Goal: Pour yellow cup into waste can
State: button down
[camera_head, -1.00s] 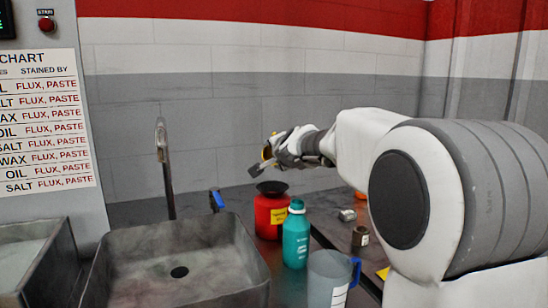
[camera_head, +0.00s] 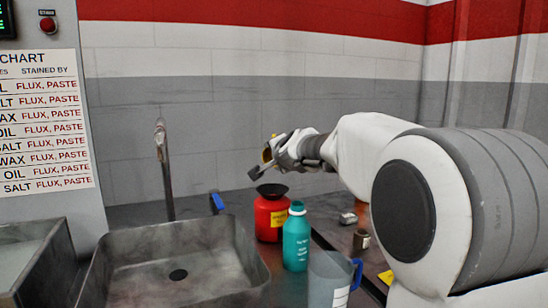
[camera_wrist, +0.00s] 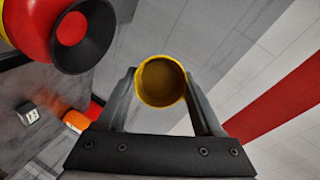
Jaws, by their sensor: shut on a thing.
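My gripper (camera_wrist: 163,100) is shut on the yellow cup (camera_wrist: 148,101), with a finger on either side of it. The wrist view looks into the cup's round mouth, and its inside is dark brownish. In the head view, only a small yellow part of the cup (camera_head: 267,153) shows beside my gripper (camera_head: 262,163). The waste can (camera_head: 265,222) is red with a yellow label and a black funnel top. My gripper is above the funnel, apart from it. The can also shows at the upper left of the wrist view (camera_wrist: 31,28). I cannot tell the cup's exact tilt.
A teal bottle (camera_head: 296,240) stands right of the can, with a grey jug with a blue handle (camera_head: 325,280) nearer. A metal sink (camera_head: 215,262) with a tall tap (camera_head: 165,170) is at left. Small containers (camera_head: 361,239) stand to the right. A wall is behind.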

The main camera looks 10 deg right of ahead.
jog(key=shift+r+p, duration=0.15)
jog(key=shift+p, duration=0.25)
jog(key=g+p, duration=0.1)
jog(key=p, duration=0.2)
jog(key=shift+w+r+p, duration=0.1)
jog(key=shift+r+p, duration=0.05)
jog(key=shift+p, duration=0.25)
jog(key=g+p, duration=0.1)
jog(key=p, duration=0.4)
jog(key=m+g+p, duration=0.1)
jog(key=p, duration=0.4)
jog(key=shift+w+d+f+y, duration=0.15)
jog(key=shift+w+f+y, duration=0.05)
jog(key=shift+w+y, duration=0.1)
jog(key=g+p, duration=0.1)
jog(key=p, duration=0.2)
jog(key=g+p, duration=0.1)
jog(key=p, duration=0.3)
jog(key=g+p, duration=0.1)
jog(key=p, duration=0.3)
jog(key=shift+w+d+f+m, duration=0.1)
jog(key=shift+w+f+m, duration=0.15)
jog(key=shift+f+m, duration=0.05)
jog(key=g+p, duration=0.2)
jog(key=p, duration=0.4)
jog(key=f+g+y+p, duration=0.1)
jog(key=p, duration=0.6)
jog(key=shift+w+m+g, duration=0.2)
jog(key=shift+m+g, duration=0.1)
jog(key=shift+g, duration=0.1)
